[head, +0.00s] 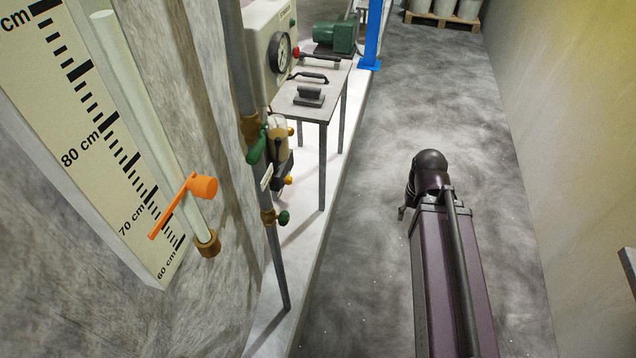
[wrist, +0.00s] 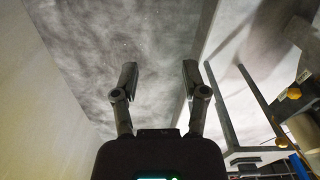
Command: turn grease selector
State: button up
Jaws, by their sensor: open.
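No part is plainly marked as the grease selector, so I cannot tell which it is. A green-handled brass valve (head: 257,150) sits on the upright pipe, with a small green knob (head: 283,217) lower down. My gripper (wrist: 159,74) is open and empty in the wrist view, over bare floor. In the head view my arm hides most of it; it is right of the pipe and table, apart from both.
A metal table (head: 312,108) with a dark handled block (head: 309,96) stands beside the pipe. A green motor (head: 336,37) and a blue post (head: 372,35) are behind. The grey floor (head: 455,120) is clear.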

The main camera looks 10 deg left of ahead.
jog(key=shift+o, duration=1)
jog(key=w+a+f+n+t+y+b, duration=0.1)
jog(key=w+a+f+n+y+b, duration=0.4)
jog(key=a+b, duration=0.4)
jog(key=w+a+f+n+y+b, duration=0.5)
jog(key=w+a+n+y+b, duration=0.1)
jog(key=b, duration=0.7)
jog(key=w+a+f+n+t+y+b, duration=0.1)
jog(key=w+a+f+n+y+b, duration=0.4)
jog(key=w+a+b, duration=0.4)
jog(key=a+y+b, duration=0.1)
jog(key=a+b, duration=0.2)
jog(key=shift+w+a+f+n+t+y, duration=0.2)
jog(key=shift+a+n+t+y, duration=0.1)
jog(key=shift+a+y, duration=0.1)
jog(key=shift+a, duration=0.2)
